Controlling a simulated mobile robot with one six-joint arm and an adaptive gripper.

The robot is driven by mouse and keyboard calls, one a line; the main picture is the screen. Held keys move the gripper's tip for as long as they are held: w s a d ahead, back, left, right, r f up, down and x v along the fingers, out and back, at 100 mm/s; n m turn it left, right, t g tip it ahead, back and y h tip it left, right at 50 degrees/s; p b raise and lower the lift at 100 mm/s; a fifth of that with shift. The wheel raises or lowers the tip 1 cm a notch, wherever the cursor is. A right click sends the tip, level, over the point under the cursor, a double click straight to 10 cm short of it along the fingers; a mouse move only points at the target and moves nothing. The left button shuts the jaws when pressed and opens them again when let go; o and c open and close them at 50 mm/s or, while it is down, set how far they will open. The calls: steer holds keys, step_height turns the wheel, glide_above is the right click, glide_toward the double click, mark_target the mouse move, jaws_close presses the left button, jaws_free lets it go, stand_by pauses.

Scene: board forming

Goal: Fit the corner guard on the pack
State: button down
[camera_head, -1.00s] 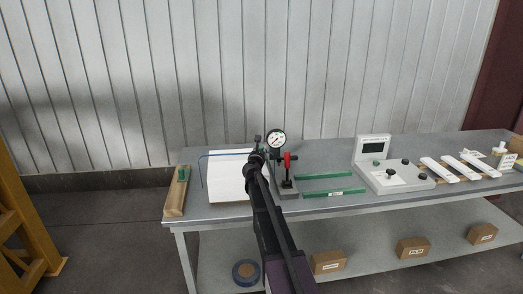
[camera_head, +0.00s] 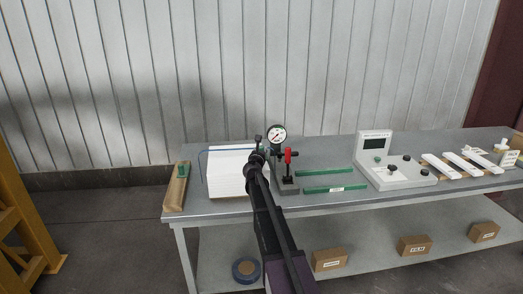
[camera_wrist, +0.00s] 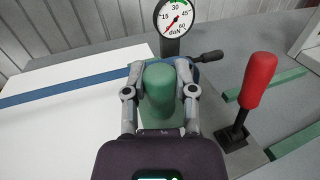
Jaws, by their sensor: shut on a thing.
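My gripper (camera_wrist: 160,82) is shut on a green piece with a rounded upright grip (camera_wrist: 159,78), which I take to be the corner guard. A paler green part shows below the grip, between the fingers. The white pack (camera_head: 228,180) lies on the bench to the left, with a blue strap (camera_wrist: 70,86) across it. The guard is at the pack's right edge in the wrist view; I cannot tell whether it touches the pack. In the head view my arm (camera_head: 265,195) hides the guard.
Green strips (camera_head: 335,189) and a grey control box (camera_head: 395,172) lie farther right. A wooden block (camera_head: 174,195) with a green piece (camera_head: 182,170) is at the left.

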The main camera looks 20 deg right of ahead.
steer(key=shift+f+b, duration=0.3)
steer(key=shift+c, duration=1.8)
jaws_free()
steer(key=o, duration=0.3)
steer(key=shift+o, duration=0.2)
steer(key=shift+s+a, duration=0.1)
steer(key=v, duration=1.1)
steer(key=shift+s+a, duration=0.2)
steer(key=shift+s, duration=0.15)
steer(key=shift+r, duration=0.1)
